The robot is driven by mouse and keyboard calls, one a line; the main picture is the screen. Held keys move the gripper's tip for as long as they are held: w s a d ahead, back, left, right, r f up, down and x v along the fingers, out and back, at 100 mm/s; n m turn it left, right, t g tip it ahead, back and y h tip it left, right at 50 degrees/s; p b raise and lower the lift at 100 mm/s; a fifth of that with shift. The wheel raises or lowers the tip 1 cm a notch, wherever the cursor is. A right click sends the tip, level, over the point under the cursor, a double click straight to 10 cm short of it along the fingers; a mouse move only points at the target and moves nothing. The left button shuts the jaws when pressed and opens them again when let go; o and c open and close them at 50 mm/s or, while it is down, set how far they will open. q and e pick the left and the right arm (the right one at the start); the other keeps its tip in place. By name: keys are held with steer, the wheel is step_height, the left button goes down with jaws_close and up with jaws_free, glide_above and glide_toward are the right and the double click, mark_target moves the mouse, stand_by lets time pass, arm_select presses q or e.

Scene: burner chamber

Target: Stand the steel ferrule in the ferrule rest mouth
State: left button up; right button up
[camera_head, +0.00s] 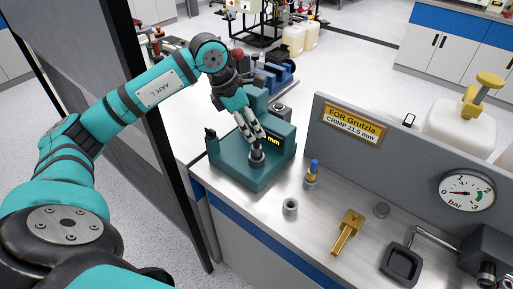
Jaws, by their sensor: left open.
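My left gripper (258,139) reaches down over the teal crimping machine (235,175) and is open. Its fingertips are right by a dark grey round piece (257,157) on the machine; I cannot tell whether they touch it. A short hollow steel cylinder (290,207) stands upright on the metal bench in front, apart from the gripper, and looks like the ferrule or its rest. I cannot tell which piece is the rest mouth. My right gripper is out of view.
A blue-topped brass fitting (314,167) stands in a grey holder. A brass part (347,232) and a black square tray (402,264) are on the bench. A grey panel (400,140) with a yellow sign and a pressure gauge (467,192) rises behind. A dark partition stands left.

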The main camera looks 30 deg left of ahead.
mark_target(257, 137)
arm_select(q)
steer(key=shift+f+p, duration=0.3)
steer(key=p+x, duration=0.1)
steer(key=x, duration=0.2)
steer(key=shift+w+a+f+p, duration=0.1)
steer(key=shift+f+p, duration=0.25)
steer(key=shift+f, duration=0.05)
steer(key=shift+w+f, duration=0.15)
steer(key=shift+f, duration=0.25)
jaws_close()
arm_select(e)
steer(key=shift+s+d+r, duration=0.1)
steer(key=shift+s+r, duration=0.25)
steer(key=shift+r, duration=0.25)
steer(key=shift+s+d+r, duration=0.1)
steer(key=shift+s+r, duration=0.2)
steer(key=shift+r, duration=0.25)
